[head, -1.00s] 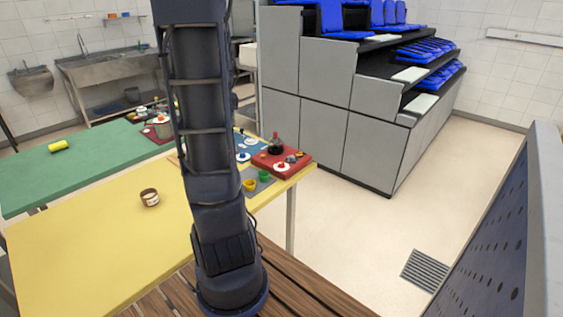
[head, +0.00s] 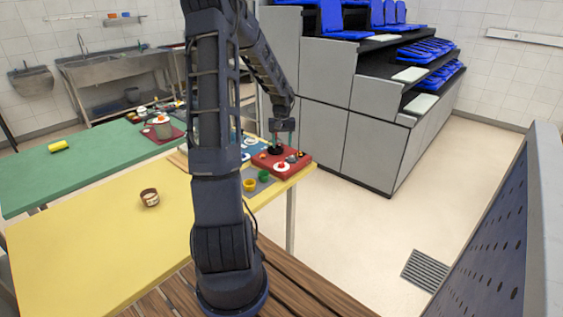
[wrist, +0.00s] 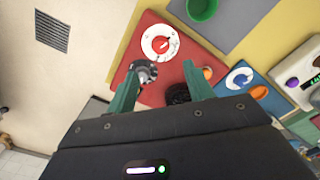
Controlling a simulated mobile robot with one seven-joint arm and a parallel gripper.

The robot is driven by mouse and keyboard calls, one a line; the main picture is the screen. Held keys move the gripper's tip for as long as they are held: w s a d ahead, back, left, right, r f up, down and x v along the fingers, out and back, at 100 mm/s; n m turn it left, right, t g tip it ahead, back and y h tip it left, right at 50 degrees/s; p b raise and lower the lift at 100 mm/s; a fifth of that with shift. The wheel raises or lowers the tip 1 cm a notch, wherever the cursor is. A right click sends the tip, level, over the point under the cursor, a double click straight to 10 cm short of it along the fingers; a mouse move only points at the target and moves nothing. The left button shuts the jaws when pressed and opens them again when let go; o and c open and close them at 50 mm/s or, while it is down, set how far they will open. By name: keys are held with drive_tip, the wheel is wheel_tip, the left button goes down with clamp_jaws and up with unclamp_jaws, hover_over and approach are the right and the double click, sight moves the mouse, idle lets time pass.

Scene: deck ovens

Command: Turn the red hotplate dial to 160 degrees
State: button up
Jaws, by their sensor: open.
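The red hotplate (head: 296,165) sits at the right end of the yellow table; it also shows in the wrist view (wrist: 178,72). Its red dial (wrist: 161,44) is a red knob on a white disc, near the plate's edge. The disc also shows in the head view (head: 281,167). The scale is too small to read. My gripper (wrist: 162,68) is open above the hotplate, its teal fingers apart with no dial between them. The dial lies just beyond the fingertips in the wrist view. In the head view my gripper (head: 283,126) hangs over the hotplate's back part.
A dark round object (wrist: 178,94) stands on the hotplate between the fingers. A grey metal knob (wrist: 146,70) is close to the left finger, an orange knob (wrist: 207,73) by the right. A blue dial (wrist: 240,79) is farther right. Green (head: 264,176) and yellow (head: 249,185) cups stand nearby.

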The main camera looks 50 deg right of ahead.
sight(281, 163)
wheel_tip(281, 163, down, 10)
drive_tip(key=shift+r, duration=0.1)
idle(0.4)
drive_tip(key=c, duration=1)
drive_tip(key=shift+o, duration=0.2)
drive_tip(key=shift+m, duration=3.5)
